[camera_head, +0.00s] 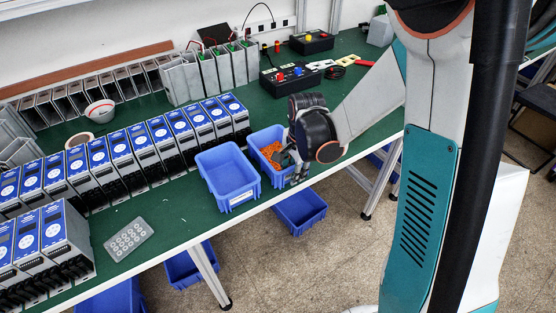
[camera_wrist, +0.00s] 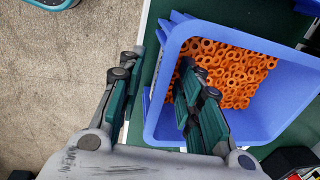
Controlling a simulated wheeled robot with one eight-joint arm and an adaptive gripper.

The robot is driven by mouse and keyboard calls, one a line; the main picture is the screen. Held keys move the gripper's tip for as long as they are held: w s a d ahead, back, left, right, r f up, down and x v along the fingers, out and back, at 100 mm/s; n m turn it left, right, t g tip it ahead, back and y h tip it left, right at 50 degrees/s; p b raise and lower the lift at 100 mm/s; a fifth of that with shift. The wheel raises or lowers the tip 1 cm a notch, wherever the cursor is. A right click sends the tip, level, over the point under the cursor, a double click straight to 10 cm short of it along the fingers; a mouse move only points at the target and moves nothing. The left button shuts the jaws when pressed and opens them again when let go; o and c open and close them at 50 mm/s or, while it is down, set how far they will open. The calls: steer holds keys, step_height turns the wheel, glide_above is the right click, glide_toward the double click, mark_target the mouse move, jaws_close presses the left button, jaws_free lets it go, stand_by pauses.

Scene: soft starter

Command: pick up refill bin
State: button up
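A blue bin holding many orange ring-shaped parts stands near the front edge of the green table, and I take this to be the refill bin (camera_head: 254,150). In the wrist view the bin (camera_wrist: 292,66) fills the right half, with the orange parts inside. My gripper (camera_wrist: 158,62) is open, with one finger over the inside of the bin and the other outside its near wall. The fingers appear to straddle that wall; I cannot tell whether they touch it. In the head view my gripper (camera_head: 290,172) is at the bin's right front, partly hiding it.
An empty blue bin (camera_head: 228,178) stands close on the left. Rows of blue-and-white soft starters (camera_head: 122,152) fill the table's left. Black control boxes (camera_head: 290,78) stand behind. More blue bins (camera_head: 300,210) are below the table. A grey keypad-like plate (camera_head: 129,239) lies at front left.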

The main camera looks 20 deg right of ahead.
steer(key=shift+w+f, duration=0.1)
steer(key=shift+f, duration=0.45)
jaws_close()
steer(key=shift+r, duration=0.1)
steer(key=shift+r, duration=0.1)
step_height(320, 180, up, 20)
steer(key=p, duration=0.6)
steer(key=shift+p, duration=0.3)
